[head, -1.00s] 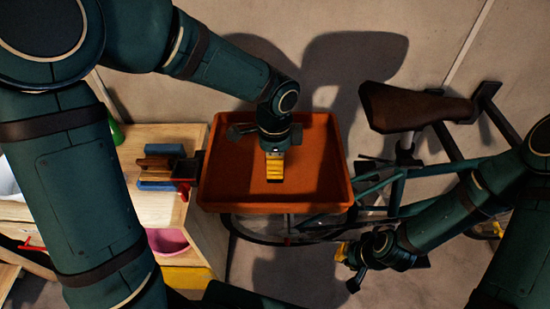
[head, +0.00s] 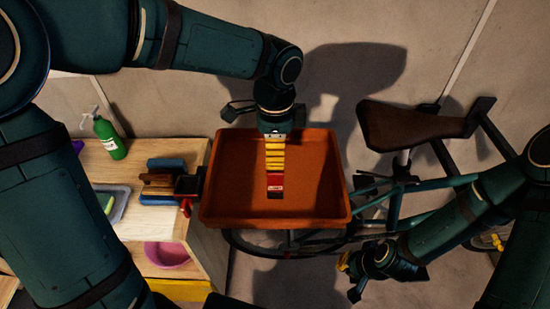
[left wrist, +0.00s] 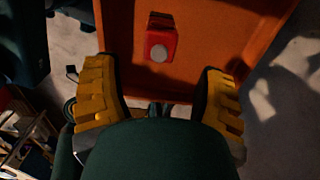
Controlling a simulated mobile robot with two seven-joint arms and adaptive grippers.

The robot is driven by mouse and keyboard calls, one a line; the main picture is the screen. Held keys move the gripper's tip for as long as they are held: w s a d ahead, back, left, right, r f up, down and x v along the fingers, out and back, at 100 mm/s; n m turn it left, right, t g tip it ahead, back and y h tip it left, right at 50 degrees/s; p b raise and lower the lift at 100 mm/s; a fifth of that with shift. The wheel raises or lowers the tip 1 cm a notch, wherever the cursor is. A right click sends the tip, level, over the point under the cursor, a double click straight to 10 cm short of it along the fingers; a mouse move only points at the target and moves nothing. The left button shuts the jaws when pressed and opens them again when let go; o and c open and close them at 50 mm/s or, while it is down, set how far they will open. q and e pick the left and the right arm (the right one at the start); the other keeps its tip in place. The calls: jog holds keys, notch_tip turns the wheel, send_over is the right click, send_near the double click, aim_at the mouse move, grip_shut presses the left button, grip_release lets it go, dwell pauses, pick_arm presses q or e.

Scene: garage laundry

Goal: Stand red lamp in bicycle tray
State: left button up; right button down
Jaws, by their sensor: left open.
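The red lamp (head: 275,182), a small red block-like thing with a dark end, is inside the orange bicycle tray (head: 226,212). In the left wrist view the lamp (left wrist: 160,42) shows a pale round disc and rests on the tray floor (left wrist: 215,30), apart from the fingers. It looks upright, but its base is hard to see. My left gripper (head: 275,160) is above the tray and the lamp; its yellow fingers (left wrist: 160,85) are spread wide and empty. My right gripper (head: 346,265) is low, right of the tray; its jaws are too small to read.
A wooden bench (head: 152,222) stands left of the tray, with a green bottle (head: 110,137), a brown and blue item (head: 161,183) and a pink bowl (head: 167,254). The bicycle saddle (head: 415,123) is to the right. Most of the tray floor is clear.

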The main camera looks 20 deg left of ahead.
pick_arm(q)
jog(key=shift+r, duration=1.05)
